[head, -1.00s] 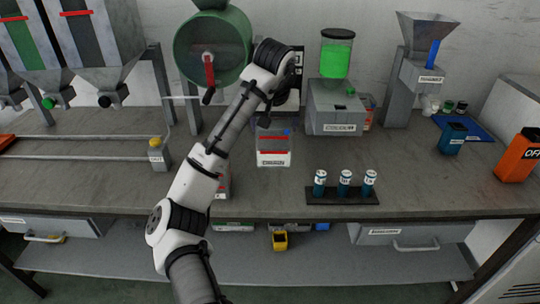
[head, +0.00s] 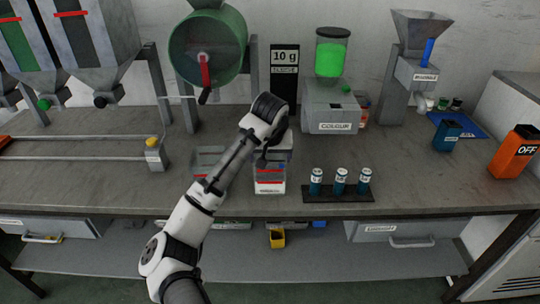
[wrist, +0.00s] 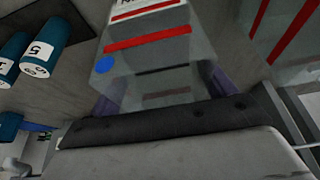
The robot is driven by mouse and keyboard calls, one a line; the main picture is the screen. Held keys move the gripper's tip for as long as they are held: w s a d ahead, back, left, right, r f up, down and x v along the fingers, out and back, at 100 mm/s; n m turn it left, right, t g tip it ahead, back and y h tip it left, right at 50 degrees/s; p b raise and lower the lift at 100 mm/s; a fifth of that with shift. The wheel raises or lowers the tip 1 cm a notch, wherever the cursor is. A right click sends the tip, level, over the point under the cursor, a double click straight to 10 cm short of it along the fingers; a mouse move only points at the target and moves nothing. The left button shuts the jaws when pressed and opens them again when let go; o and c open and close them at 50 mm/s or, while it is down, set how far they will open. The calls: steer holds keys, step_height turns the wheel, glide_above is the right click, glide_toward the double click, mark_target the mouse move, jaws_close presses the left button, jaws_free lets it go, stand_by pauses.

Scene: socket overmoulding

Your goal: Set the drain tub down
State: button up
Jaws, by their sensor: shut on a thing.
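The drain tub is a clear box with red lines, a white label and a blue dot. It shows in the head view (head: 270,176) at the middle of the bench, near the front edge, and in the wrist view (wrist: 150,62). My gripper (wrist: 162,92) is shut on it, with a dark purple finger on each side. In the head view my wrist covers the top of the tub. The tub looks upright and low over the bench; I cannot tell whether its base touches the top.
A similar clear tub (head: 208,160) stands just left, partly behind my arm. A black rack (head: 338,194) with three blue vials stands to the right. The colour machine (head: 332,112) and 10 g display (head: 285,75) are behind. Bare bench (head: 425,185) lies further right.

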steer(key=o, duration=1.5)
steer(key=v, duration=1.2)
steer(key=shift+r, duration=0.1)
